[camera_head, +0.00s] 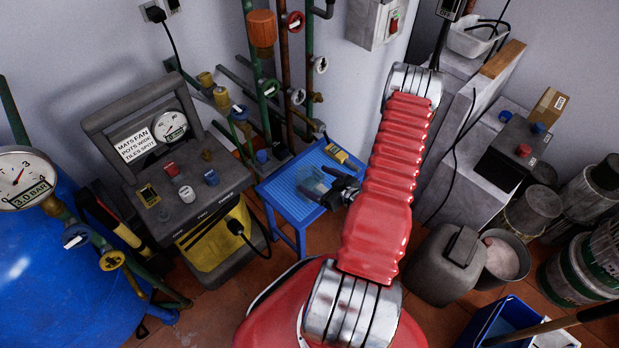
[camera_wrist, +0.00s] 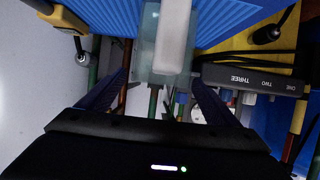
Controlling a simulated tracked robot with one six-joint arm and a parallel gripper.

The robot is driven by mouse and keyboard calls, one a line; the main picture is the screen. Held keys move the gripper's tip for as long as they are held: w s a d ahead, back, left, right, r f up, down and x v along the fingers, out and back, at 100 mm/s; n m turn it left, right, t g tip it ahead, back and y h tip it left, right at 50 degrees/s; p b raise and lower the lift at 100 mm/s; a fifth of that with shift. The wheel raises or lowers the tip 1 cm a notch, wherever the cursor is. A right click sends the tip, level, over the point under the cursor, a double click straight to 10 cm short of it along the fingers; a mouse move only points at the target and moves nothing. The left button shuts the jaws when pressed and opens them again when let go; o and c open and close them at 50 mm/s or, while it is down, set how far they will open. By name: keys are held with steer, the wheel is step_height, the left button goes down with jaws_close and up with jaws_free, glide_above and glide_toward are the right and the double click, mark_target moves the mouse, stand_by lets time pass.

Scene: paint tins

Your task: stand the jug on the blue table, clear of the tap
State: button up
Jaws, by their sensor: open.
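The blue table (camera_head: 283,186) is a small ribbed stand left of my arm, and its top also shows in the wrist view (camera_wrist: 235,15). The jug (camera_head: 311,183) is clear grey-green and appears to stand on the table, near its front right part. In the wrist view the jug (camera_wrist: 150,60) has a pale handle (camera_wrist: 173,35) towards the camera. My gripper (camera_head: 338,187) is open at the jug's right, and its dark fingers (camera_wrist: 160,82) lie either side of the jug's near end without visible grip. Several valves are on the pipes behind; I cannot tell which is the tap.
A yellow device (camera_head: 336,152) lies at the table's back corner. Pipes with valves (camera_head: 297,97) rise close behind the table. A grey and yellow machine (camera_head: 185,195) stands to its left. Bare blue surface shows left of the jug.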

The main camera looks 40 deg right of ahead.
steer(key=shift+v, duration=3.4)
